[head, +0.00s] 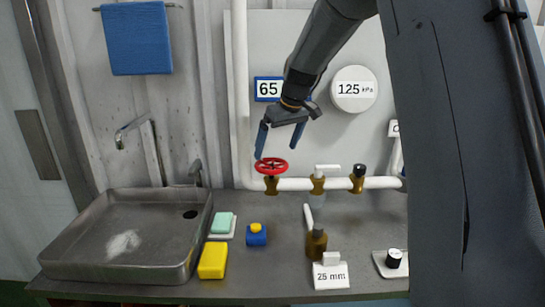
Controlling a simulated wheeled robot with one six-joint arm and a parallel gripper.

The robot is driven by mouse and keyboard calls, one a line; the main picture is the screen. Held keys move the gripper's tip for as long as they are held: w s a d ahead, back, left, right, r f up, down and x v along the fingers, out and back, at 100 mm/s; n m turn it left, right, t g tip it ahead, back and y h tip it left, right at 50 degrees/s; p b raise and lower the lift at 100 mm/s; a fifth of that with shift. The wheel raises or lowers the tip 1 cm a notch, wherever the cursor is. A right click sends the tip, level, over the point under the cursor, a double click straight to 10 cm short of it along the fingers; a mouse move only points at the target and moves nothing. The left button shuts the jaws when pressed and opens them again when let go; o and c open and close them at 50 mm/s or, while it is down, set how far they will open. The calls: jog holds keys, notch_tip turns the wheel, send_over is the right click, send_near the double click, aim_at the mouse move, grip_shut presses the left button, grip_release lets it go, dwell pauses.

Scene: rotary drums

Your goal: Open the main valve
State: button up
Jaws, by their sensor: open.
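A red handwheel valve (271,167) sits on a brass body on the white horizontal pipe (295,184) along the wall. No label on it names it as the main valve. My gripper (276,153) is just above the red wheel, pointing down, with its fingers apart and nothing between them. The left fingertip is close to the wheel's left rim; whether it touches I cannot tell. To the right on the same pipe are a valve with a white lever (327,168) and one with a black knob (358,172).
Behind the arm are a "65" display (268,89) and a "125 kPa" gauge (354,89).

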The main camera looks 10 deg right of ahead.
aim_at(273, 164)
jog(key=shift+d+p+x, duration=0.2)
jog(key=shift+p+x, duration=0.7)
jog(key=shift+x, duration=2.15)
jog(key=shift+s+f, duration=0.1)
jog(key=c, duration=0.8)
